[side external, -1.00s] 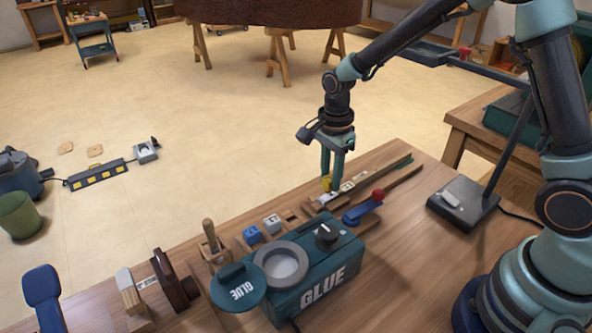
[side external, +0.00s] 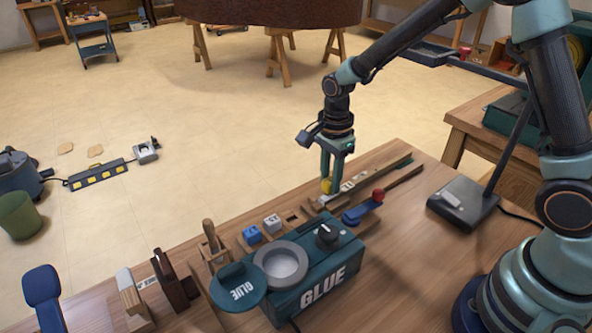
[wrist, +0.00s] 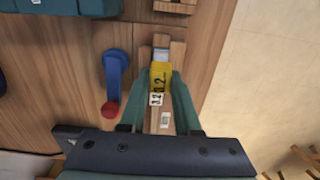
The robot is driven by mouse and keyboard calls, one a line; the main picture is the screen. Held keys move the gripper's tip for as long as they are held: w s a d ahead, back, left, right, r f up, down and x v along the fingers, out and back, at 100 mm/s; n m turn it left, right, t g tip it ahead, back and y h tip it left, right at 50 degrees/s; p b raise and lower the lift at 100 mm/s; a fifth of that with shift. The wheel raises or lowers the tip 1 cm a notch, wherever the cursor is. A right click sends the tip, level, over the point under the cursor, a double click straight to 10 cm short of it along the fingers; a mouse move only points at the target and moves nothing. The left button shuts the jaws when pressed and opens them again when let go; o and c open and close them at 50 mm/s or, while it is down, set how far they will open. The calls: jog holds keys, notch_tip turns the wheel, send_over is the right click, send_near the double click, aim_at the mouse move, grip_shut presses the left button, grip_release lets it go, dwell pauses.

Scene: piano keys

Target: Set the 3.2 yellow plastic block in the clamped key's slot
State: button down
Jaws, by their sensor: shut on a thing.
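The yellow block (wrist: 160,77), marked 3.2, is between the fingertips of my gripper (wrist: 160,86) in the wrist view. My gripper (side external: 332,186) is shut on it, and the yellow block (side external: 326,186) shows low at the fingertips in the side view. It is over the near end of the wooden key (wrist: 163,122). A pale, bluish slot area (wrist: 161,55) shows just beyond the block. I cannot tell whether the block touches the key. The clamp's blue lever (wrist: 115,72) with a red knob (wrist: 110,109) lies beside the key.
A wooden rack holds a blue block (side external: 252,235) and a pale block (side external: 272,224), with an empty opening (side external: 292,215) beside them. The teal glue pot (side external: 315,275) stands close in front. Bare bench top (side external: 390,240) lies to the right.

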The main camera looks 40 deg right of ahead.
jog(key=shift+f, duration=0.5)
dwell(0.5)
jog(key=c, duration=0.5)
grip_release()
jog(key=shift+c, duration=0.2)
jog(key=shift+o, duration=0.3)
jog(key=o, duration=0.3)
jog(key=shift+o, duration=0.2)
jog(key=shift+r, duration=3.5)
